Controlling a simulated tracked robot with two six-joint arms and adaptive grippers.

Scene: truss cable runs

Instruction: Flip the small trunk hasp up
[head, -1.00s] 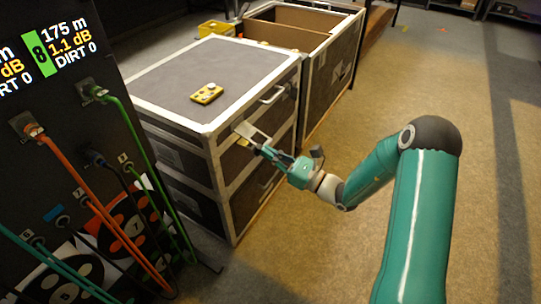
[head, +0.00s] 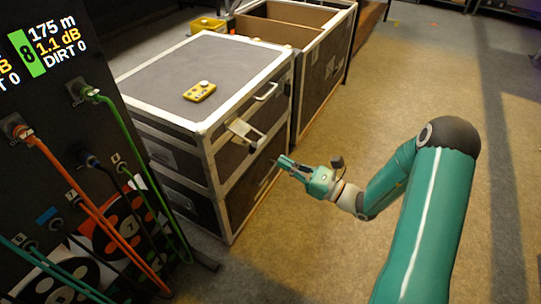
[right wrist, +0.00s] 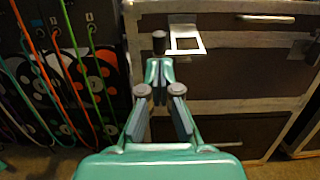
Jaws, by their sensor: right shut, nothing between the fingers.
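The small trunk (head: 150,78) is the closed grey case with pale edging at the left of the head view. Its hasp (head: 243,133) is a pale metal plate on the front, standing out from the face at a tilt. In the right wrist view the hasp (right wrist: 186,40) shows as a pale frame with an opening, just beyond and right of the fingertips. My right gripper (head: 281,160) is shut and empty, below and right of the hasp with a visible gap. It also shows in the right wrist view (right wrist: 159,68). My left gripper is out of view.
A yellow box with a knob (head: 200,91) lies on the trunk lid. A bar handle (head: 265,92) is on its front. A larger open trunk (head: 327,65) stands behind. A black panel with cables (head: 90,160) is at left. Floor (head: 300,240) on the right is clear.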

